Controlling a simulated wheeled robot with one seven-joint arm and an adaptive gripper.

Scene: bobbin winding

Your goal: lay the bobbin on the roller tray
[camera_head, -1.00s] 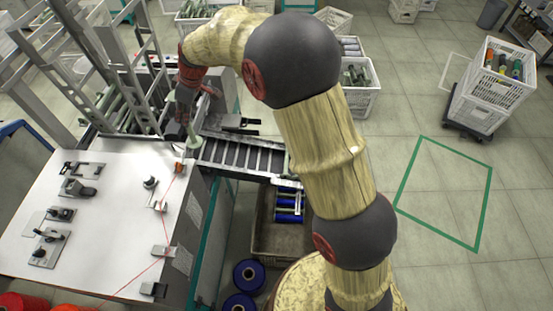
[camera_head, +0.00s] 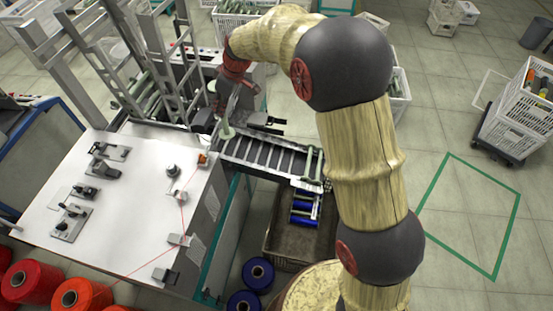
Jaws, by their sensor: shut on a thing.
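The roller tray (camera_head: 262,154) is a grey metal frame with several cross rollers, sloping from the winding machine toward the right. My gripper (camera_head: 226,112) is at its upper left end, pointing down. It is shut on a pale green bobbin (camera_head: 227,133), whose round flange shows below the fingers. The bobbin looks upright, at the tray's left end beside the white table top. I cannot tell whether it touches anything. The fingers are small and partly dark against the machine. Pale green bobbins (camera_head: 312,166) show at the tray's right end.
The white machine table (camera_head: 130,220) with metal fittings and a red thread stands left. The upright metal frame (camera_head: 140,60) rises close behind my gripper. Blue spools (camera_head: 257,273) stand on the floor. Open floor lies right.

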